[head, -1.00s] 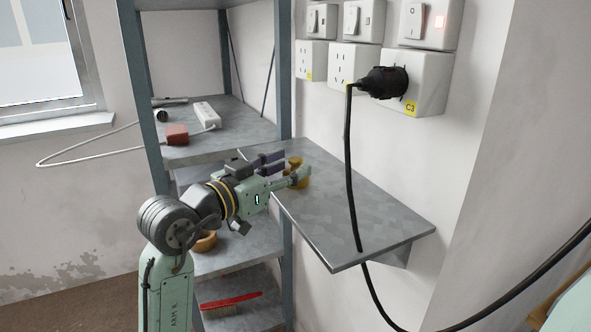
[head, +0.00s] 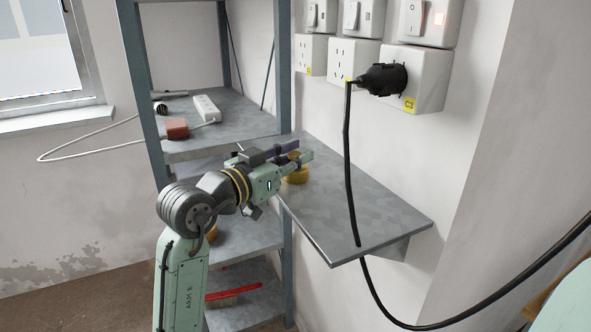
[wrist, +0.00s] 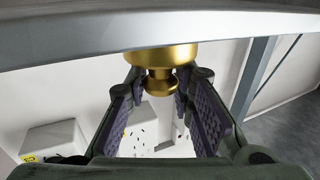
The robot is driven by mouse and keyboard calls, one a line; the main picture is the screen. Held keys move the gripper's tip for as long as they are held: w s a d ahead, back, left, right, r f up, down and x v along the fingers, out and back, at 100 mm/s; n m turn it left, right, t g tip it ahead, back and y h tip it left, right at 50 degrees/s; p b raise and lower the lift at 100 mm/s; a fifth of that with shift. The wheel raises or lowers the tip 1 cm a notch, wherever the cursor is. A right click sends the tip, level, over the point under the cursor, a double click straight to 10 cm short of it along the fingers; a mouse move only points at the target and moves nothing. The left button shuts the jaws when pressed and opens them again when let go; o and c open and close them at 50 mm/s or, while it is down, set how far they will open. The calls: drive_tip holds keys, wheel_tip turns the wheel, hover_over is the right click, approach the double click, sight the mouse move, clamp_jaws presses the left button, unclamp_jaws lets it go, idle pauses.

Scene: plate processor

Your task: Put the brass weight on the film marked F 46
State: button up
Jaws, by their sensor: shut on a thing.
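The brass weight (head: 297,176) is at the far left end of the grey wall shelf in the head view. My gripper (head: 296,157) reaches it from the left, with its fingers at the narrow knob above the wide body. In the wrist view the knob of the brass weight (wrist: 160,56) sits between the purple-padded fingers of my gripper (wrist: 162,84), which is shut on it. The weight's base is close to the shelf; I cannot tell whether it touches. No film marked F 46 can be made out in either view.
A rack (head: 235,118) stands behind, holding a power strip (head: 206,108), a red-brown block (head: 176,128) and a red brush (head: 233,293).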

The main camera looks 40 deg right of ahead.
sight(295, 153)
drive_tip(key=shift+f, duration=0.15)
clamp_jaws()
drive_tip(key=shift+r, duration=0.45)
wheel_tip(295, 153, up, 3)
drive_tip(key=shift+f+b, duration=0.1)
drive_tip(key=shift+b, duration=0.45)
drive_tip(key=s+a+b, duration=0.1)
drive_tip(key=s+a, duration=0.1)
drive_tip(key=s, duration=0.2)
drive_tip(key=s+a+r+b, duration=0.1)
drive_tip(key=s+a, duration=0.2)
drive_tip(key=s, duration=0.2)
drive_tip(key=s+a, duration=0.3)
drive_tip(key=s, duration=0.1)
drive_tip(key=shift+s+r+b, duration=0.25)
drive_tip(key=shift+s+b, duration=0.15)
drive_tip(key=shift+a, duration=0.1)
